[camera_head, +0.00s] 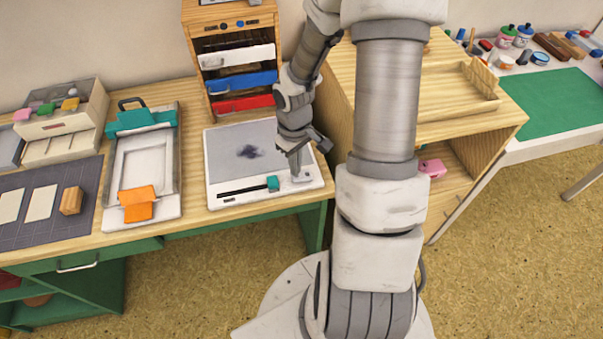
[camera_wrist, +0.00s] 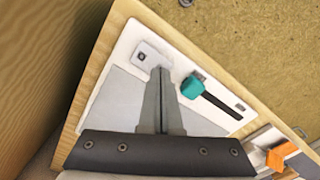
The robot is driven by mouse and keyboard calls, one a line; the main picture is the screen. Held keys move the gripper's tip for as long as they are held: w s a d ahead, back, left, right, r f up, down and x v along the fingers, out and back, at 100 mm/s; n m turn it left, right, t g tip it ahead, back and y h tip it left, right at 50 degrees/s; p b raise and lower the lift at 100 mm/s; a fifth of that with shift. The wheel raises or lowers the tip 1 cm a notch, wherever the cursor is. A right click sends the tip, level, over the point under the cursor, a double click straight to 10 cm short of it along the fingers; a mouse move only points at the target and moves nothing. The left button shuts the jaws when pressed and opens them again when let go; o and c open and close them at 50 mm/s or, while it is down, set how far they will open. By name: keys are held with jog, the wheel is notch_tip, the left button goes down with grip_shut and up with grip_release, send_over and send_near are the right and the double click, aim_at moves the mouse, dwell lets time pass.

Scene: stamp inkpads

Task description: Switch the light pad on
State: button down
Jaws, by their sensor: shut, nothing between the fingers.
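The light pad (camera_head: 225,150) lies flat on the wooden desk, with a white frame and a grey, unlit-looking panel bearing a dark smudge. Along its front edge is a black slot with a teal slider knob (camera_head: 272,183) at the right end; the knob also shows in the wrist view (camera_wrist: 192,87). A small white square button (camera_wrist: 148,56) with a dark mark sits at the pad's front right corner. My gripper (camera_head: 297,176) points down over that corner, fingers together and empty. In the wrist view its fingertips (camera_wrist: 159,70) are beside the button; I cannot tell if they touch it.
A white tray (camera_head: 112,190) with teal and orange clamps lies left of the pad. A drawer unit (camera_head: 220,35) stands behind. A wooden cabinet (camera_head: 345,90) rises close on the right. The panel's left part is clear above.

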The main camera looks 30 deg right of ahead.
jog(key=shift+f+b, duration=0.6)
jog(key=shift+f, duration=0.2)
notch_tip(320, 180, up, 7)
jog(key=p, duration=0.6)
jog(key=shift+r+p, duration=0.1)
jog(key=shift+p, duration=0.25)
dwell(0.5)
